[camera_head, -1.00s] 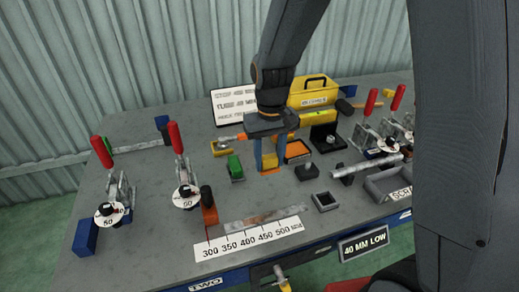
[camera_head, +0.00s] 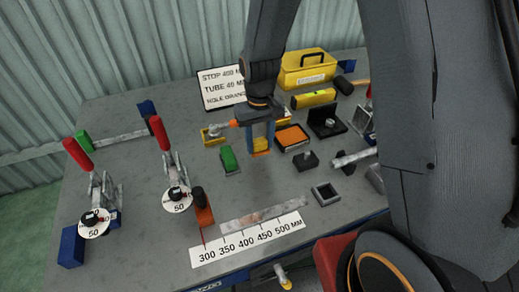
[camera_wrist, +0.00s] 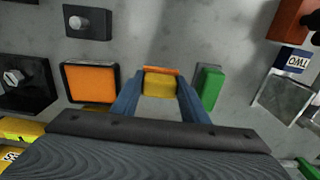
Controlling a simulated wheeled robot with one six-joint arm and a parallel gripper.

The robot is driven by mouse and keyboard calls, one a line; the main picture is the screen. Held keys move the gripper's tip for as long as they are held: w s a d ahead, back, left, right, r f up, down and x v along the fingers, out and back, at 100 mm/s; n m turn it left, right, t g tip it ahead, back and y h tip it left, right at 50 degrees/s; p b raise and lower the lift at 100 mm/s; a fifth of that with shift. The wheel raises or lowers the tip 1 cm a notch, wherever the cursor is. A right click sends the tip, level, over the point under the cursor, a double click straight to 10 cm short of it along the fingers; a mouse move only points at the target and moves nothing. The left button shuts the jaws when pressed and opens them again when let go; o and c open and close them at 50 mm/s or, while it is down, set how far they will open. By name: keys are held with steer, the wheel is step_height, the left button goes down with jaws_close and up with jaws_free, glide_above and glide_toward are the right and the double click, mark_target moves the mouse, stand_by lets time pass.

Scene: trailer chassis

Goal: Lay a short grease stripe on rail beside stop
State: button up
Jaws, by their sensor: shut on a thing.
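My gripper (camera_head: 261,148) is shut on a small yellow block with an orange edge (camera_head: 261,143), which also shows between the fingers in the wrist view (camera_wrist: 160,84). It holds the block over the bench, between a green block (camera_head: 229,158) and a black tray with an orange fill (camera_head: 292,137). The rail, a worn metal strip (camera_head: 262,213), lies behind the white millimetre scale at the bench front. The stop, an orange-brown piece with a black knob (camera_head: 203,212), stands at the rail's left end, near the 300 mark. My gripper is behind the rail, apart from it.
Two red-handled clamps (camera_head: 174,170) stand left of the stop. A small open grey box (camera_head: 325,193) and a dark block with a knob (camera_head: 305,160) lie to the right. A yellow toolbox (camera_head: 305,70) and a sign (camera_head: 221,87) stand behind. Bare bench lies between gripper and rail.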

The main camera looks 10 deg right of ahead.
mark_target(260, 150)
steer(key=shift+f+p, duration=0.4)
steer(key=shift+f, duration=1.45)
steer(key=shift+f, duration=0.1)
steer(key=o, duration=1)
steer(key=shift+o, duration=0.2)
step_height(260, 150, up, 11)
steer(key=b, duration=0.2)
steer(key=shift+b, duration=0.35)
steer(key=shift+r, duration=0.4)
steer(key=shift+s+d+r, duration=0.15)
steer(key=shift+r, duration=0.05)
steer(key=s+d+m+t, duration=0.1)
steer(key=s+d+m, duration=0.1)
steer(key=s+d, duration=0.7)
steer(key=shift+s+d+r, duration=0.25)
steer(key=shift+s+r, duration=0.15)
steer(key=shift+s, duration=0.85)
